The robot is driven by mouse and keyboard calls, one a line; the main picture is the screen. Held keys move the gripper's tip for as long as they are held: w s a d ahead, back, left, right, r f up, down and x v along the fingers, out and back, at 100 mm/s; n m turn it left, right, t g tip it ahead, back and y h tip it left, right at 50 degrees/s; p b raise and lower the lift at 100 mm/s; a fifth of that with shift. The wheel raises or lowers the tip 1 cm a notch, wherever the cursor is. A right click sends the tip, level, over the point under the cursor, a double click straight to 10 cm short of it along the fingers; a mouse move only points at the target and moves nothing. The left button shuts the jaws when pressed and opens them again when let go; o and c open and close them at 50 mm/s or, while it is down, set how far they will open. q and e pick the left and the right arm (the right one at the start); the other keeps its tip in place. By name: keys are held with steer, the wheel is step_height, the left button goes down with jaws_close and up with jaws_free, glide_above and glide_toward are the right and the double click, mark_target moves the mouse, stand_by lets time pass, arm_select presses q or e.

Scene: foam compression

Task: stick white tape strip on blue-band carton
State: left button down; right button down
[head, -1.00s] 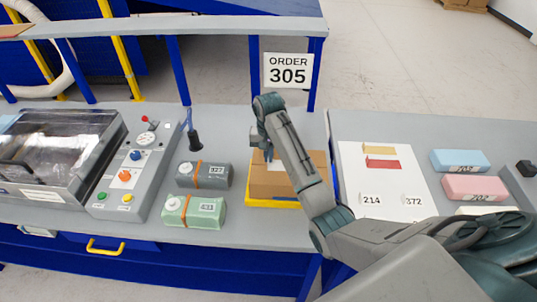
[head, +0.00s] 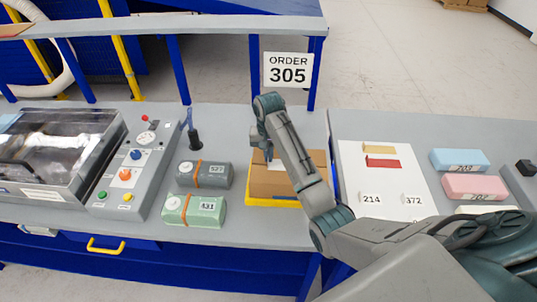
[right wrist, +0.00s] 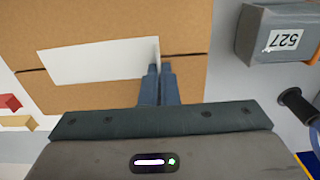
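A brown carton (head: 287,181) stands in the middle of the bench; its top and seam fill much of the right wrist view (right wrist: 95,105). No blue band shows on it. The white tape strip (right wrist: 100,60) is over the carton's top along the seam, its right end bent up at my fingertips. I cannot tell whether the whole strip touches the cardboard. My right gripper (right wrist: 156,70) is over the carton, its blue fingers close together on that end. In the head view my right gripper (head: 262,148) partly hides the strip. My left gripper is not in view.
The carton sits on a yellow base (head: 262,202). Left of it are a dark grey block marked 527 (head: 207,175) and a green one marked 431 (head: 198,211). A white sheet (head: 384,185) with small bars lies to the right. An ORDER 305 sign (head: 288,71) stands behind.

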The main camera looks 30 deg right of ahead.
steer(key=shift+s+f, duration=0.1)
steer(key=shift+f, duration=0.1)
steer(key=c, duration=1.6)
jaws_free()
steer(key=shift+a, duration=0.1)
